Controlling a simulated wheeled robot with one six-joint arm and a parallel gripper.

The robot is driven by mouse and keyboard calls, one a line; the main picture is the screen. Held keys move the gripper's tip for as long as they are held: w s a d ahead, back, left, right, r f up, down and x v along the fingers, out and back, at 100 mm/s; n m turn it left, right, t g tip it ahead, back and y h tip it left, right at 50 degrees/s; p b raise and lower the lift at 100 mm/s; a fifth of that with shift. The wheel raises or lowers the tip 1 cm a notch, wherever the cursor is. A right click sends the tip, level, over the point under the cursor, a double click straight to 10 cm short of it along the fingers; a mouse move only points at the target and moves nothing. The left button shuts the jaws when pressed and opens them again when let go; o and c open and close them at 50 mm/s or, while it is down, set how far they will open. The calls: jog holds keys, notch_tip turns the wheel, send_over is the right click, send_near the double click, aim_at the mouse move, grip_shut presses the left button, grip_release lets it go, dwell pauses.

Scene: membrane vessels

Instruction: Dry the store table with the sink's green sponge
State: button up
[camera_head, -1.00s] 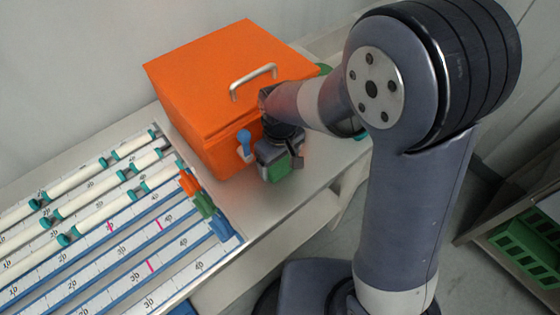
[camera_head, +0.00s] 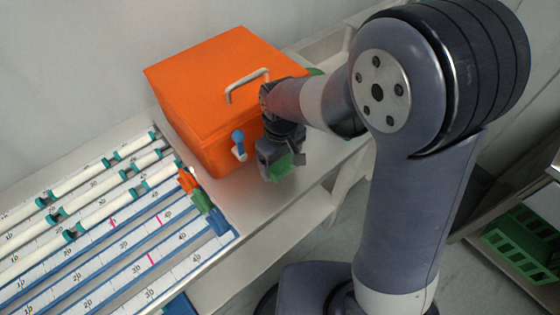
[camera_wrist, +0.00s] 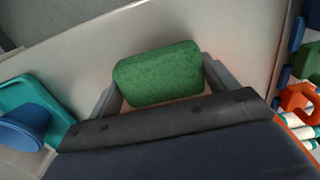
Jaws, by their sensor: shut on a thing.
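A green sponge (camera_wrist: 158,74) is held between the two fingers of my gripper (camera_wrist: 165,85) in the wrist view. In the head view the sponge (camera_head: 281,167) shows below my gripper (camera_head: 278,165), close in front of the orange box. The store table (camera_head: 255,200) is a pale top under and around the box. My gripper is low over its bare front strip. I cannot tell whether the sponge touches the table. No wet patch is clear to me.
An orange box (camera_head: 215,85) with a pale handle and a blue-knobbed tap stands behind my gripper. A rack of white tubes on numbered lanes (camera_head: 150,240) lies at left. A green crate (camera_head: 522,245) sits at far right. A teal item (camera_wrist: 38,105) lies left in the wrist view.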

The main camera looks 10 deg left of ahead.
jog(key=shift+r+p, duration=1.4)
jog(key=shift+r, duration=0.75)
